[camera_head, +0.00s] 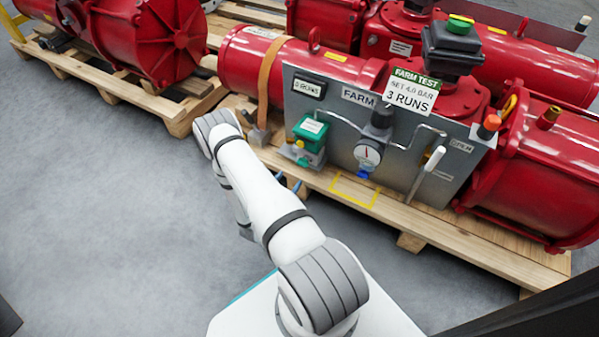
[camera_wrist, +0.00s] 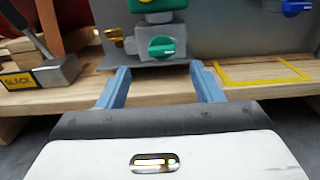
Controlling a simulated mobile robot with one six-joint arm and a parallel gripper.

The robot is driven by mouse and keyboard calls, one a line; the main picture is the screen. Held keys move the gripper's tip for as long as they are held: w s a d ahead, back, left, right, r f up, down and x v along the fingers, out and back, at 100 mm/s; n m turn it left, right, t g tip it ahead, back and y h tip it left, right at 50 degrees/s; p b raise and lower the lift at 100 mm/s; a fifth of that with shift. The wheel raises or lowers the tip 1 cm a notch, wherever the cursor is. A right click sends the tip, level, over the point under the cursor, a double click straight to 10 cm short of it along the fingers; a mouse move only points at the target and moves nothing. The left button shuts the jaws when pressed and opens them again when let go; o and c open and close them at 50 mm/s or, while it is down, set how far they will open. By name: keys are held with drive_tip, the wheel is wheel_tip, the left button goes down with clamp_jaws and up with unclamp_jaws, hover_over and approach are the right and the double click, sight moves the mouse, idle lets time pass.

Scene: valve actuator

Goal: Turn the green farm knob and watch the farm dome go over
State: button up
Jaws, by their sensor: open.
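The green knob (camera_wrist: 162,47) sits on the front of a small valve block in the wrist view, with a pale mark across it. It also shows small below the green valve box (camera_head: 310,130) in the head view. My gripper (camera_wrist: 162,86) is open and empty. Its two blue fingers point toward the knob, one on each side in the picture, apart from it. In the head view only the blue fingertips (camera_head: 290,183) show past my arm. The dome (camera_head: 460,24) with a green and yellow top stands on the black box above the red actuator.
The grey FARM panel (camera_head: 340,122) carries a gauge (camera_head: 367,155), pipes and a white-handled lever (camera_head: 434,158). The wooden pallet edge (camera_wrist: 255,92) lies below the fingers, with a yellow outline (camera_head: 355,190) to the right. A SLACK-tagged strap buckle (camera_wrist: 50,72) is at left.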

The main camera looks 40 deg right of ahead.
sight(300, 165)
drive_tip(key=x, duration=0.2)
drive_tip(key=b+x, duration=0.1)
drive_tip(key=x, duration=0.1)
drive_tip(key=b+x, duration=0.1)
drive_tip(key=x, duration=0.1)
drive_tip(key=shift+d+f, duration=0.3)
drive_tip(key=shift+w+d+r+b, duration=0.15)
drive_tip(key=shift+w+d+b, duration=0.15)
drive_tip(key=shift+d, duration=0.15)
